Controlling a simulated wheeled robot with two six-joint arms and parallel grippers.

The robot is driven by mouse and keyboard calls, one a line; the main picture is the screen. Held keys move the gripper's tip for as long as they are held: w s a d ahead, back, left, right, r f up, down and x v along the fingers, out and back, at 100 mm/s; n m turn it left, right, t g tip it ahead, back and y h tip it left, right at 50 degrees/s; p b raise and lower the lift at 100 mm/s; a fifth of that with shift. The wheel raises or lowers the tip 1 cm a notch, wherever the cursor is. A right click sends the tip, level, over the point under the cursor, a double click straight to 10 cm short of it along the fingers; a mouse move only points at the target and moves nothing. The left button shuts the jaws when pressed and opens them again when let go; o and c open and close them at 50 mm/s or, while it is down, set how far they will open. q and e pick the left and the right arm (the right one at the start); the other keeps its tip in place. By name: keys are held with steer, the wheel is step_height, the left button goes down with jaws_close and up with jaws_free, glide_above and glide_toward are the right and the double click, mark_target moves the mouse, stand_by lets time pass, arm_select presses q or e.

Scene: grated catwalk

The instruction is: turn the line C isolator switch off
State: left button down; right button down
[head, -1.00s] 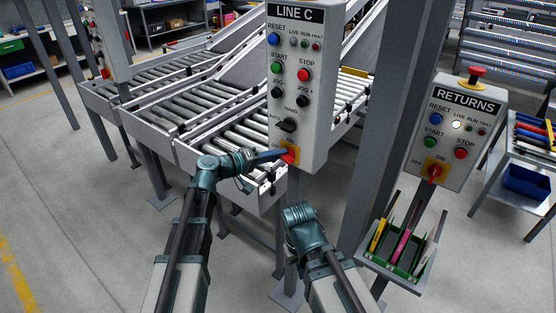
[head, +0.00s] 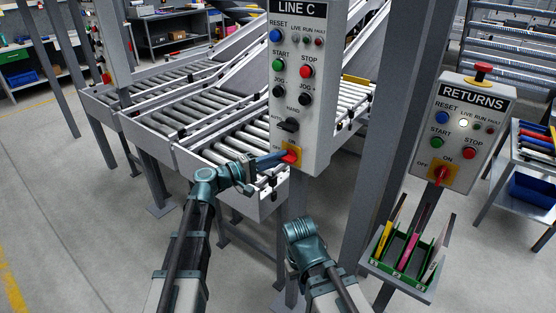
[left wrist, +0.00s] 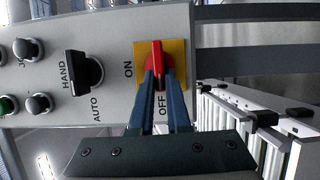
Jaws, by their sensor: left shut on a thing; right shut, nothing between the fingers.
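The line C isolator is a red handle (left wrist: 156,55) on a yellow plate (left wrist: 175,50) at the bottom of the grey LINE C panel (head: 325,120). In the left wrist view the handle stands upright, its lower end toward the OFF label and crosswise to ON. My left gripper (left wrist: 158,80) has its blue fingers shut on the handle, hiding its lower part. In the head view the left gripper (head: 278,158) reaches the handle from the left. My right gripper (head: 299,229) is low in front of the panel post, touching nothing; it is shut and empty, its fingertips hard to make out.
A black HAND/AUTO selector (left wrist: 84,72) sits close beside the isolator. The RETURNS panel (head: 468,130) with a similar red switch stands right of a grey post (head: 385,150). A green sorter tray (head: 398,262) is below it. Roller conveyors (head: 190,125) lie behind my left arm.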

arm_select(q)
steer(key=c, duration=0.9)
jaws_free()
steer(key=v, duration=1.4)
steer(key=shift+w, duration=0.1)
steer(key=shift+f, duration=0.1)
